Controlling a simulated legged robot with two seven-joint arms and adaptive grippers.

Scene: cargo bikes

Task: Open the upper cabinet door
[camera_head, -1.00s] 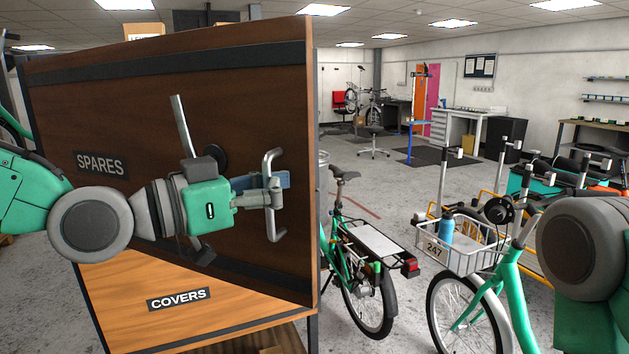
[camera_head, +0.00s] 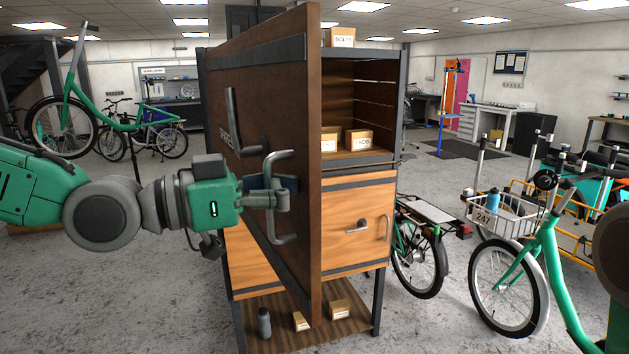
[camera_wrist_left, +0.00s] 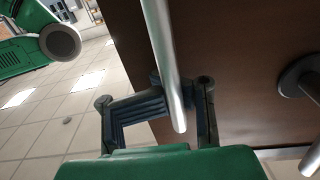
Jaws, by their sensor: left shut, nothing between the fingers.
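The dark brown upper cabinet door (camera_head: 277,95) stands swung wide open, its free edge toward me, and the shelved upper compartment (camera_head: 368,105) shows to its right. The door carries a grey lever (camera_head: 232,118) and a grey pull handle (camera_head: 281,239); the SPARES label is seen at a steep angle. My left gripper (camera_head: 283,197) is shut and empty at the pull handle, in front of the door. In the left wrist view a silver bar (camera_wrist_left: 162,50) runs close by the fingers (camera_wrist_left: 178,95); contact is unclear. My right gripper is out of view.
Below the compartment is a closed orange wooden front (camera_head: 340,205) with its own handle. Small boxes (camera_head: 358,140) sit on the shelf, and a bottle (camera_head: 264,322) and boxes on the bottom board. Bikes (camera_head: 510,270) stand at the right; grey floor is clear at lower left.

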